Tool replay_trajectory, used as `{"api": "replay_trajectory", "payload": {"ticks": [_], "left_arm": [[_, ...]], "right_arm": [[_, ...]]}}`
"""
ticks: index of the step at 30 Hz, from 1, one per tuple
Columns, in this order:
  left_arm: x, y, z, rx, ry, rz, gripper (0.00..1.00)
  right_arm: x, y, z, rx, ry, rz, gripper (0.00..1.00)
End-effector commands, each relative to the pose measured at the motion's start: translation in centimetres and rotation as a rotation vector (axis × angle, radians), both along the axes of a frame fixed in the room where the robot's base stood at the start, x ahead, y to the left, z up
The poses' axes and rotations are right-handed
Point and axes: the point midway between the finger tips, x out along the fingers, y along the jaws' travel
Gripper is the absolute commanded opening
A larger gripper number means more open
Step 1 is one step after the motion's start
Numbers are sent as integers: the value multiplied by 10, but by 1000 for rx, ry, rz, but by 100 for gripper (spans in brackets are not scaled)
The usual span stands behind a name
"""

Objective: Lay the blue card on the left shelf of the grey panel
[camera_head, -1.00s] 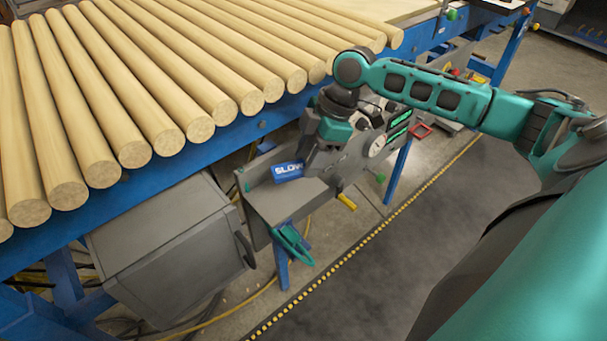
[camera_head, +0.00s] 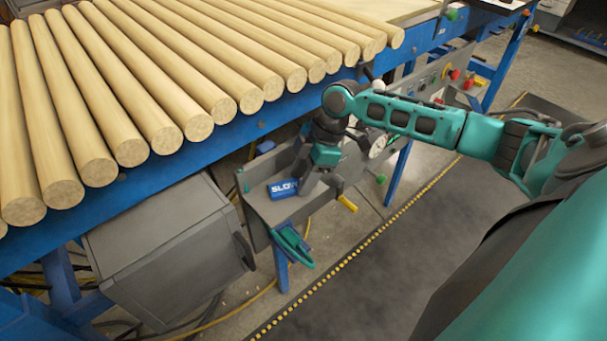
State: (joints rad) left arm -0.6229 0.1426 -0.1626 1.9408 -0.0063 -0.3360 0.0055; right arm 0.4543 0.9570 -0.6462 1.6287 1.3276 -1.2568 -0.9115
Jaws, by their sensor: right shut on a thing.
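The blue card (camera_head: 282,190) with white lettering, partly readable as "SLOW", is at the left shelf (camera_head: 262,212) of the grey panel. My right gripper (camera_head: 299,187) is shut on the card's right end and covers part of the lettering. The card is over the shelf or on it; I cannot tell whether it touches. The grey panel (camera_head: 352,168) runs along the front of the blue frame, and my right arm hides part of it. My left gripper is not in view.
Wooden rods (camera_head: 150,80) lie side by side on the blue frame (camera_head: 200,160) above. A grey cabinet (camera_head: 165,255) stands below left. A yellow handle (camera_head: 347,204) and a teal clamp-like part (camera_head: 293,247) stick out near the shelf. Red knobs (camera_head: 468,83) are further right.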

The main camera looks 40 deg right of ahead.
Motion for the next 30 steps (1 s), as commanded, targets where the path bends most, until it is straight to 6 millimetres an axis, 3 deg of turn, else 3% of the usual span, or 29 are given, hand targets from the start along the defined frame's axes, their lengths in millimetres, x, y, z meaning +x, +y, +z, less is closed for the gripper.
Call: {"api": "replay_trajectory", "payload": {"ticks": [9, 17, 23, 30], "left_arm": [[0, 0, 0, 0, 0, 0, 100], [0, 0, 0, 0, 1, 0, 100], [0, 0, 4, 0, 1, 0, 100], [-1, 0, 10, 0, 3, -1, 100]], "right_arm": [[0, 0, -1, 0, 0, 0, 67], [0, 0, 1, 0, 0, 0, 67], [-3, -10, 26, -2, -2, -1, 67], [-9, -29, 74, -3, -2, -1, 67]]}}
